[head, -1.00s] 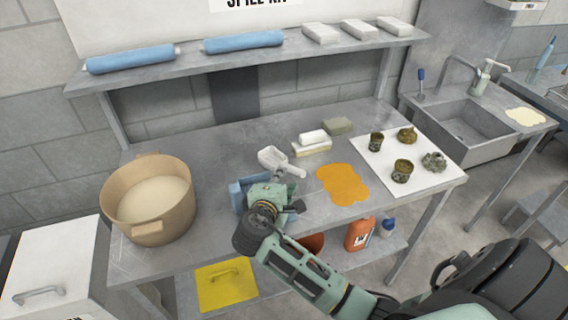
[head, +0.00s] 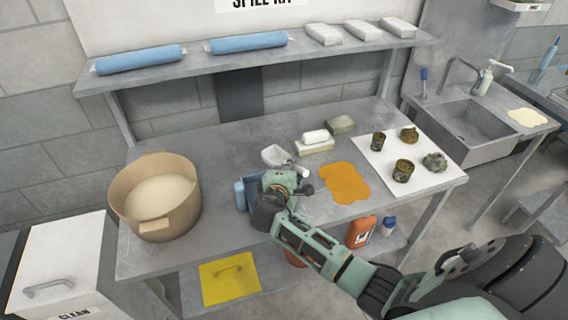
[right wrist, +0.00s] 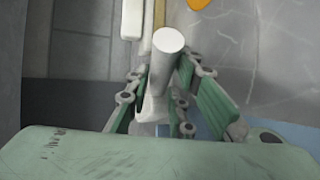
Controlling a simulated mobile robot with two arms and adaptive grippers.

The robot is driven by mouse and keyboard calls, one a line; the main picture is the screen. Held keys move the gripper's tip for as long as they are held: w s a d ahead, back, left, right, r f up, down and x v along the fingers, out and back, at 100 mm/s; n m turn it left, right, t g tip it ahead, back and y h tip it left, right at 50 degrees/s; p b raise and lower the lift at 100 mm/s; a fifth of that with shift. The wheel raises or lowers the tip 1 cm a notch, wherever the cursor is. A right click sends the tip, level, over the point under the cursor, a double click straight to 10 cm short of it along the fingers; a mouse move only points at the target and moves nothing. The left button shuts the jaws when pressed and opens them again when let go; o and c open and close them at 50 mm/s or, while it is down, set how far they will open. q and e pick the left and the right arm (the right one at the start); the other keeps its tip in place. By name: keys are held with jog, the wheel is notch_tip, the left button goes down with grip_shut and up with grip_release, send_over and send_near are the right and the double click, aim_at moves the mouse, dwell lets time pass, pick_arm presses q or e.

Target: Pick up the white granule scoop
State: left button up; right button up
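The white granule scoop (head: 274,155) lies on the metal table, its handle pointing toward the lower right. My right gripper (head: 288,178) is directly over its handle and hides part of it in the head view. In the right wrist view, the pale round handle end of the scoop (right wrist: 168,40) shows between the two green-padded fingers of my right gripper (right wrist: 158,84). The fingers stand apart, on either side of the handle; I cannot make out firm contact. My left gripper is not in view.
A tan tub of granules (head: 160,200) stands at left. A blue object (head: 241,193) is partly hidden beside my right gripper. An orange spill (head: 345,183), a white block on a pale sponge (head: 314,145) and a white mat (head: 432,178) with dirty parts lie to the right.

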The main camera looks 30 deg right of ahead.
grip_shut()
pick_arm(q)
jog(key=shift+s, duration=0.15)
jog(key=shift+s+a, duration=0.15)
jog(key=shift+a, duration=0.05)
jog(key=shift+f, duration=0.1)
